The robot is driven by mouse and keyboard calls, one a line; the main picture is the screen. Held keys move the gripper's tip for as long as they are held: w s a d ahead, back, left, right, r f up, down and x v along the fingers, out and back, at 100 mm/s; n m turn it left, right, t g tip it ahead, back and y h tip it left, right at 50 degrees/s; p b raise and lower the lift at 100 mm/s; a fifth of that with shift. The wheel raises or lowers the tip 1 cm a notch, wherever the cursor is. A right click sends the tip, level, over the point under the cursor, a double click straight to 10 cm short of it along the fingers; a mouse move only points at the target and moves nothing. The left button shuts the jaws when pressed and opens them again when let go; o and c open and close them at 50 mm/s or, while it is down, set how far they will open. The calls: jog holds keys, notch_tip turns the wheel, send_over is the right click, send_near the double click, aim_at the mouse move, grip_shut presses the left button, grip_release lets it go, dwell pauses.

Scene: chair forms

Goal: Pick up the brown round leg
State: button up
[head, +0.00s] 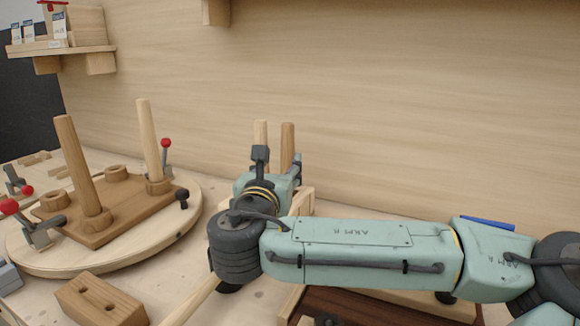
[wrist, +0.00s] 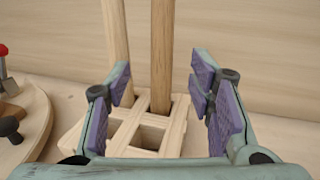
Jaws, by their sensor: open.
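A brown round leg (wrist: 162,50) stands upright in a pale wooden rack (wrist: 175,139) with square holes. It also shows in the head view (head: 287,147), partly hidden by my arm. A light round leg (wrist: 115,50) stands in the rack to its left and also shows in the head view (head: 260,132). My gripper (wrist: 161,82) is open and empty, its purple pads on either side of the brown leg in the wrist view. How far the leg is beyond the pads I cannot tell.
A round turntable (head: 110,258) at the left bears a brown board (head: 125,212) with another brown leg (head: 80,165) and light leg (head: 150,140) upright. Red-knobbed clamps (head: 40,232) stand around it. A drilled block (head: 100,302) lies in front. A wooden wall (head: 400,100) rises behind the rack.

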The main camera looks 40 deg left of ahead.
aim_at(287, 156)
jog(key=x, duration=0.3)
jog(key=shift+w+a+p, duration=0.15)
jog(key=shift+w+p, duration=0.05)
jog(key=shift+p, duration=0.2)
jog(key=shift+f+p+x, duration=0.15)
jog(key=shift+p+x, duration=0.4)
jog(key=shift+x, duration=0.9)
jog(key=shift+f+p+x, duration=0.1)
jog(key=shift+p+x, duration=0.4)
jog(key=shift+x, duration=0.9)
grip_shut()
